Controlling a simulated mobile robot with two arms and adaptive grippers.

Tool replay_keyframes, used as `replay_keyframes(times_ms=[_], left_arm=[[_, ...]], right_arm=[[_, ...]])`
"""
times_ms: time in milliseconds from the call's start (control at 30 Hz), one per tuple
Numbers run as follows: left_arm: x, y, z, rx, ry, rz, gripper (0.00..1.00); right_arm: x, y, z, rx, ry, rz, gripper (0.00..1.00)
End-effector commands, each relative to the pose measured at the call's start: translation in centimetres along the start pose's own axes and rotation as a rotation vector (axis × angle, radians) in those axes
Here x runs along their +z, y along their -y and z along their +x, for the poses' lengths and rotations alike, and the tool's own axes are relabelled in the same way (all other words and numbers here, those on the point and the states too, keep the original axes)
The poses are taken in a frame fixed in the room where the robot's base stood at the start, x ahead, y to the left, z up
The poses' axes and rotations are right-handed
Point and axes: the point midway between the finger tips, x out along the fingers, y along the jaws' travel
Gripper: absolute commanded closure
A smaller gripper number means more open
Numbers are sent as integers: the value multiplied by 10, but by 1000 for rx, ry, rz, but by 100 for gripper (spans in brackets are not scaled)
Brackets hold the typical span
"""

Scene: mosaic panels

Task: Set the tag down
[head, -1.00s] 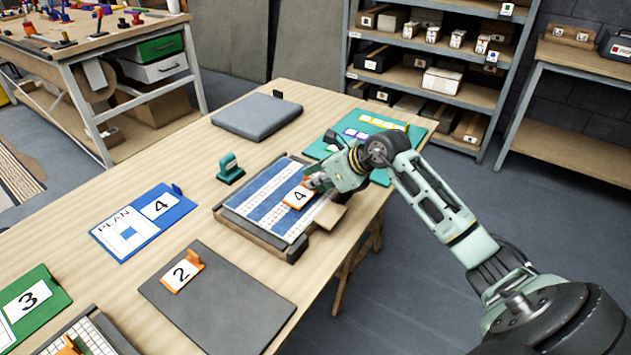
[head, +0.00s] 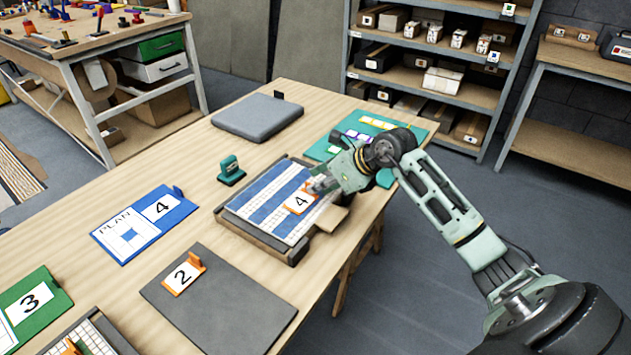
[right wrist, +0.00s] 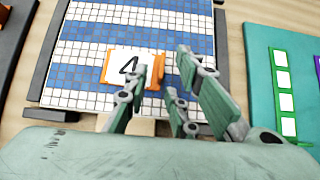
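The orange tag with a white face marked 4 (head: 300,201) lies on the blue-and-white mosaic panel (head: 262,207), near its right edge. In the right wrist view the tag (right wrist: 125,66) looks flat on the tiles, its upright orange tab at its right end. My right gripper (head: 318,186) is at the tag. In the right wrist view its fingers (right wrist: 162,68) are spread, with a gap on each side of the tab. My left gripper is not in view.
A dark board with an orange tag marked 2 (head: 184,277) is in front. A blue plan card (head: 127,234) lies left, a teal stamp-like object (head: 230,170) behind it. A teal board (head: 400,128) and grey pad (head: 257,116) are farther back. Bare wood separates them.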

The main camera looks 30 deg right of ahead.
Motion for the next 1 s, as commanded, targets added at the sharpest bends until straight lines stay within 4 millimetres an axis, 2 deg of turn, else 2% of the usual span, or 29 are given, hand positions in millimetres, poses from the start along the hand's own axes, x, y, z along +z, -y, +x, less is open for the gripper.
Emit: replay_keyframes(times_ms=[200, 433, 633, 1000], left_arm=[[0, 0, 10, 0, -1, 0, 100], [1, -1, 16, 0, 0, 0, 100], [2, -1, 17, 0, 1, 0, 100], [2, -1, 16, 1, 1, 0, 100]], right_arm=[[0, 2, -54, -10, 6, -9, 77], [2, 2, -92, -8, 11, -7, 77], [4, 1, -105, -7, 13, -7, 77], [5, 1, -106, -7, 15, -7, 77]])
